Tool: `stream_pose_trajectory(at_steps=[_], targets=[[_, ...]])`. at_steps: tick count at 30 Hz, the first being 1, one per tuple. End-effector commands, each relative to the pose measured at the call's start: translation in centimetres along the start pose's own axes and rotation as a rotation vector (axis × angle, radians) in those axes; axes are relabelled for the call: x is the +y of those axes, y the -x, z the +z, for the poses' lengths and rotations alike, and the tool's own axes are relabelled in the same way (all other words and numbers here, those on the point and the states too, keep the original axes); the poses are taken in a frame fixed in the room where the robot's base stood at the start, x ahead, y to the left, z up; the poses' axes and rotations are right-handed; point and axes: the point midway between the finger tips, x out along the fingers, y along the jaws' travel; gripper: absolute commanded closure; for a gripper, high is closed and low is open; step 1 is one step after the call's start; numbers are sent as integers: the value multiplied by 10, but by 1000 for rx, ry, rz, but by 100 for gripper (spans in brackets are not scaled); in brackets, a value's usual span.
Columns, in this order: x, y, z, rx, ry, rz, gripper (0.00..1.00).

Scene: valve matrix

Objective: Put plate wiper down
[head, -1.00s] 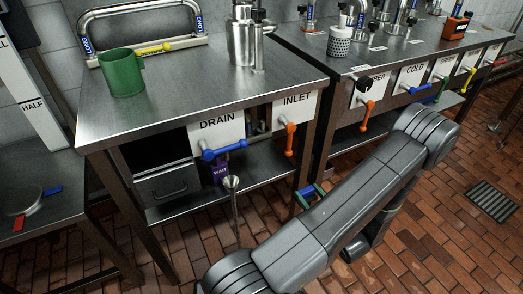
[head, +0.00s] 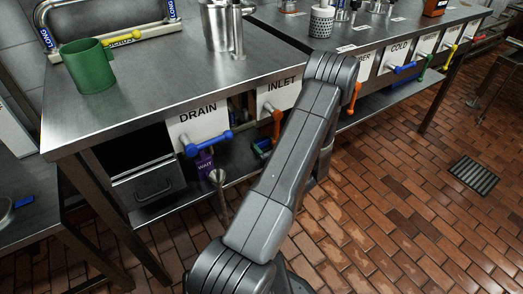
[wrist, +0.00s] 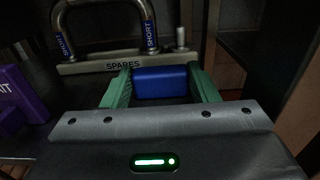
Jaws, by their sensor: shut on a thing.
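My gripper (wrist: 160,88) is shut on a blue block-like thing, which I take as the plate wiper (wrist: 160,80), between its two green fingers in the wrist view. Whether the wiper touches the rack or the shelf I cannot tell. In the head view the gripper is at the lower shelf (head: 152,210), below the INLET panel (head: 279,90), partly hidden by my arm.
A purple WAIT block (head: 205,161) sits left of the gripper and also shows in the wrist view (wrist: 18,95). A blue DRAIN handle (head: 208,143) and orange INLET handle (head: 276,122) stick out above. A green mug (head: 88,66) stands on the bench top. The brick floor is open at right.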

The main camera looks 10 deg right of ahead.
Motion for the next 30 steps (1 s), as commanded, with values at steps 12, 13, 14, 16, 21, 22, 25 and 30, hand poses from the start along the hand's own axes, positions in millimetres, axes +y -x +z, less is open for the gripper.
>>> stream_pose_trajectory(at_steps=[12,13,14,16,21,22,25,30], targets=[[0,-17,-29,0,-3,0,69],[1,-17,-33,0,-3,0,69],[0,-17,-35,0,-2,0,69],[0,-17,-36,-1,0,0,69],[0,-17,-35,-1,0,0,69],[0,-17,-35,-1,0,0,69],[0,-17,-39,-1,0,0,69],[0,-17,-38,0,0,0,24]])
